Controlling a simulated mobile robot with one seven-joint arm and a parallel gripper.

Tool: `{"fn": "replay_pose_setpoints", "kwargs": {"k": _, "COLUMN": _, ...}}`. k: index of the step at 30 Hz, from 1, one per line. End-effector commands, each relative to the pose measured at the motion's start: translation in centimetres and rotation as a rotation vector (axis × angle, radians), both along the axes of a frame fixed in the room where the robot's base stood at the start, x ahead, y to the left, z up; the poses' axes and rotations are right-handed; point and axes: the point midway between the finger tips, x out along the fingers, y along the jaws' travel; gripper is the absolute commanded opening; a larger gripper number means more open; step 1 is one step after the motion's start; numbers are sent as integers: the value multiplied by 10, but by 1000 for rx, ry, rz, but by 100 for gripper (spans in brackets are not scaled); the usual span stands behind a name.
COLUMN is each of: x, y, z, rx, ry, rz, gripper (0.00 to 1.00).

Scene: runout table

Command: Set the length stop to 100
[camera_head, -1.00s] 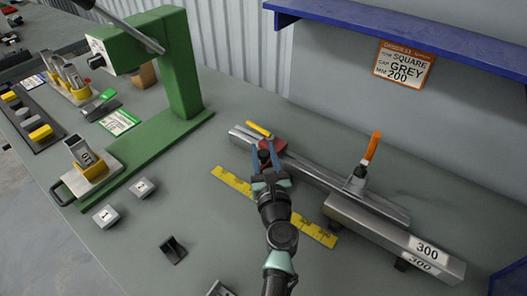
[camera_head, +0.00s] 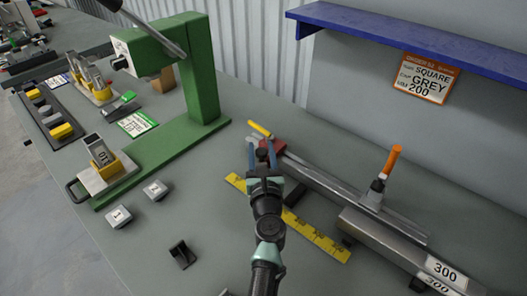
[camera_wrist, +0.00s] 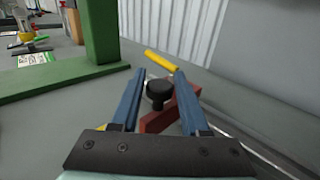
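The length stop is a red block (camera_head: 278,146) on the far left part of a grey metal rail (camera_head: 320,180); it also shows in the wrist view (camera_wrist: 185,108). A black knob (camera_wrist: 158,91) sits on or beside the block. My gripper (camera_head: 262,147) is at the stop with its blue fingers apart. In the wrist view the knob appears between my gripper's fingers (camera_wrist: 160,85), with visible gaps on both sides. A yellow ruler (camera_head: 318,239) lies in front of the rail, partly hidden by my arm; its numbers are unreadable.
An orange-handled clamp (camera_head: 388,165) stands on the rail, beside a square tube (camera_head: 385,240) labelled 300. A wall sign (camera_head: 427,78) reads SQUARE, GREY, 200. A green press (camera_head: 200,75) stands left. A blue shelf (camera_head: 410,45) overhangs the back. Small grey blocks (camera_head: 118,216) lie front left.

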Motion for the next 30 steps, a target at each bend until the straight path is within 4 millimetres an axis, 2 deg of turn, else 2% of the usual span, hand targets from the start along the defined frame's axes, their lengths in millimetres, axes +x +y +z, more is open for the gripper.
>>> {"fn": "replay_pose_setpoints", "kwargs": {"k": 1, "x": 0, "y": 0, "z": 0, "rx": 0, "ry": 0, "rz": 0, "gripper": 56}}
{"fn": "replay_pose_setpoints", "kwargs": {"k": 3, "x": 0, "y": 0, "z": 0, "rx": 0, "ry": 0, "rz": 0, "gripper": 68}}
{"fn": "replay_pose_setpoints", "kwargs": {"k": 11, "x": 0, "y": -1, "z": 0, "rx": 1, "ry": -1, "rz": -1, "gripper": 68}}
{"fn": "replay_pose_setpoints", "kwargs": {"k": 16, "x": -7, "y": -1, "z": 1, "rx": 1, "ry": 0, "rz": -1, "gripper": 68}}
{"fn": "replay_pose_setpoints", "kwargs": {"k": 20, "x": -24, "y": -4, "z": 2, "rx": -2, "ry": 2, "rz": 0, "gripper": 68}}
{"fn": "replay_pose_setpoints", "kwargs": {"k": 30, "x": -83, "y": -14, "z": 1, "rx": -2, "ry": 2, "rz": 1, "gripper": 68}}
